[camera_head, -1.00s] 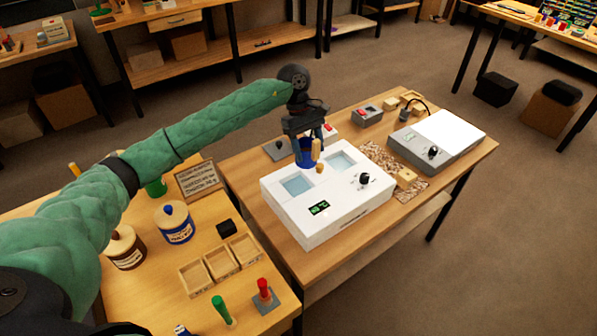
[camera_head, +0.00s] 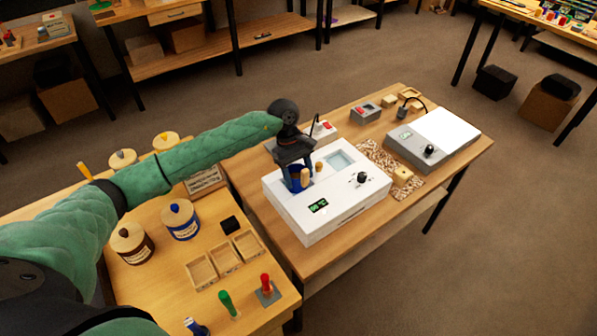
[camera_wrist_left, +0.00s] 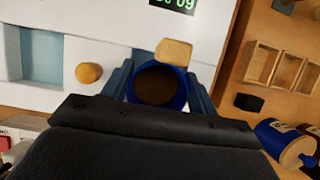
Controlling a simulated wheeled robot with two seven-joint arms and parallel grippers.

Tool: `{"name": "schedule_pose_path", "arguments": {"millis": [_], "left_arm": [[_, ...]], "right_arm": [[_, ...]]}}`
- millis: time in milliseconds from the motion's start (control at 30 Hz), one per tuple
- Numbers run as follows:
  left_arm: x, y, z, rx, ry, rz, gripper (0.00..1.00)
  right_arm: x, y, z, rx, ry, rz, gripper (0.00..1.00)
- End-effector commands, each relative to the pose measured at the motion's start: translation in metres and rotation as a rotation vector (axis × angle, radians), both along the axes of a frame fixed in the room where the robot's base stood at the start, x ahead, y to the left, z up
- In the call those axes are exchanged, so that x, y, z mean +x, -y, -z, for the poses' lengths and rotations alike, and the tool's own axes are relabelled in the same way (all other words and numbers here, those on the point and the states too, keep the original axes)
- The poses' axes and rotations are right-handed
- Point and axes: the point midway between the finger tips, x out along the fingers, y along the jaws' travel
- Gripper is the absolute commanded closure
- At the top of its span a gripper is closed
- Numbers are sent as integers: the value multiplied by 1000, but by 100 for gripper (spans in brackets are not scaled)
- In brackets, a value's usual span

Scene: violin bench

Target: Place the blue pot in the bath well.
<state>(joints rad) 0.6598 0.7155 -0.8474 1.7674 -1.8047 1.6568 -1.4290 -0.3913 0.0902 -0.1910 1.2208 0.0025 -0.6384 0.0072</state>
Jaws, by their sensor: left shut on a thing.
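The blue pot (camera_head: 296,185) is gripped upright by my left gripper (camera_head: 294,179) at the left well of the white bath (camera_head: 318,217). In the left wrist view the pot (camera_wrist_left: 160,73) sits between the two fingers, with its dark inside facing the camera and its wooden handle (camera_wrist_left: 172,52) beside the rim. The pot and gripper hide most of that well, so I cannot tell whether the pot touches the bottom. The other well (camera_head: 339,162) is in clear view and empty. My right gripper is not in view.
A wooden knob (camera_head: 319,167) stands between the wells, and a black dial (camera_head: 361,178) is on the bath top. A grey and white device (camera_head: 435,138) stands at the right. Lidded jars (camera_head: 180,220) and small wooden trays (camera_head: 226,257) are on the nearer table.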

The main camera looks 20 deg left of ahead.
Motion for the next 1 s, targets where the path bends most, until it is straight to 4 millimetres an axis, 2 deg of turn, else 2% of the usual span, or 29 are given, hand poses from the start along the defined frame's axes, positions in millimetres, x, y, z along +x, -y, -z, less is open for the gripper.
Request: {"name": "schedule_pose_path", "arguments": {"millis": [200,667,700,800,1000], "left_arm": [[0,0,5,1,1,0,66],[0,0,7,1,1,0,66],[0,0,7,1,1,0,38],[0,0,7,1,1,0,20],[0,0,7,1,1,0,20]], "right_arm": [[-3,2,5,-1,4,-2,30],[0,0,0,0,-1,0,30],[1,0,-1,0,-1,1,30],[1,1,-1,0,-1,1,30],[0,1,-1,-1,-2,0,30]]}}
